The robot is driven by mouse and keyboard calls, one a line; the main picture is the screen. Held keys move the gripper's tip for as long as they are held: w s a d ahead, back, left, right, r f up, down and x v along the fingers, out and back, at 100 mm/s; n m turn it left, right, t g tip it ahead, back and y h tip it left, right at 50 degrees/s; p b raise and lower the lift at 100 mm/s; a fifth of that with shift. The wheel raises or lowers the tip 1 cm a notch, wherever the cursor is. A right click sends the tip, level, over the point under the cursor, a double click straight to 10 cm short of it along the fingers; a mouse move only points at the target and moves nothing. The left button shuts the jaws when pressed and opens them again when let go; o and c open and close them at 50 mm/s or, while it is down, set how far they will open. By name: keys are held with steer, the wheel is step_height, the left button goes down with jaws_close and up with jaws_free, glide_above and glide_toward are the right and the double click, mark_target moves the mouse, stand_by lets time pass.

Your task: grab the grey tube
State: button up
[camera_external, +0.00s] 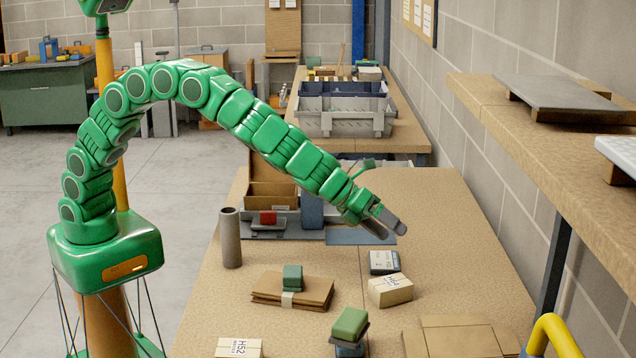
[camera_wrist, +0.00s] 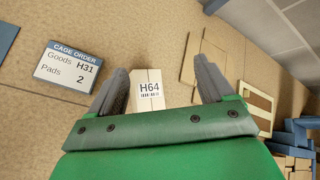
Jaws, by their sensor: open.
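The grey tube (camera_external: 230,238) stands upright on the near tabletop, at its left edge in the external view. My gripper (camera_external: 388,228) is above the table to the right of the tube, well apart from it. Its two grey fingers are spread with nothing between them. In the wrist view my gripper (camera_wrist: 163,88) shows open fingers, and a small box labelled H64 (camera_wrist: 149,90) lies beyond them on the table. The tube does not show in the wrist view.
On the table are a small labelled carton (camera_external: 390,291), flat brown packs (camera_external: 292,290) with a green block, another green block (camera_external: 349,325) and a box labelled H52 (camera_external: 238,348). An open cardboard box (camera_external: 272,193) stands behind the tube. A raised shelf (camera_external: 560,150) overhangs the right side.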

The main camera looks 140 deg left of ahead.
steer(key=d+f+n+g, duration=0.1)
steer(key=d+f+g, duration=0.1)
steer(key=d, duration=1.4)
steer(key=n+g+y, duration=0.4)
steer(key=g+y, duration=0.3)
steer(key=g, duration=0.3)
glide_toward(223, 224)
steer(key=x, duration=0.5)
steer(key=shift+s+a+n, duration=0.15)
steer(key=shift+a+n, duration=0.05)
steer(key=shift+n, duration=0.1)
steer(key=shift+x, duration=3.65)
steer(key=shift+f, duration=0.15)
steer(key=shift+d, duration=0.1)
